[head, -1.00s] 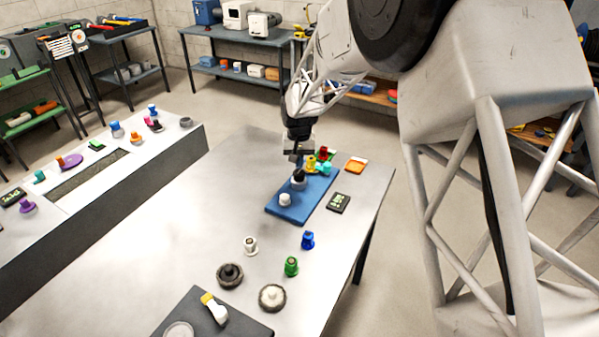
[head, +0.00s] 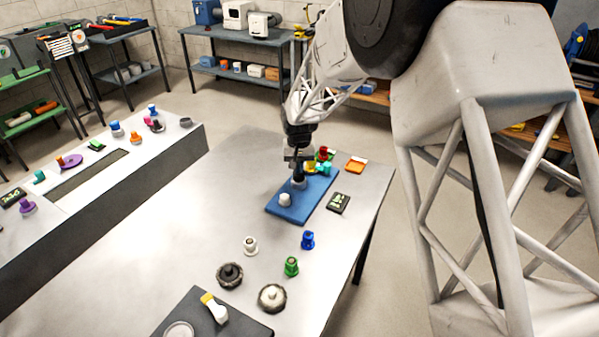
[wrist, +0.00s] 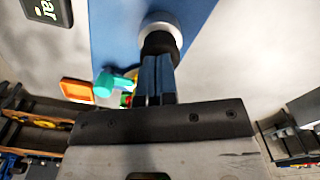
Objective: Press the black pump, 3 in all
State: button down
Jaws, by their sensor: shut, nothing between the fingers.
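My gripper (head: 298,174) points down right over the pump. In the wrist view its closed fingers (wrist: 157,72) meet the pump's black top, with no gap that I can make out. Nothing is held between the fingers.
An orange tray (head: 355,166) and a dark label card (head: 339,203) lie to the right. White, green and blue pieces (head: 308,240) stand in front. The table's left part is clear.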

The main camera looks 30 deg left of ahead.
jog(key=shift+f, duration=0.85)
jog(key=shift+r, duration=1.4)
jog(key=shift+f, duration=0.35)
jog(key=shift+f, duration=0.9)
jog(key=shift+r, duration=1.3)
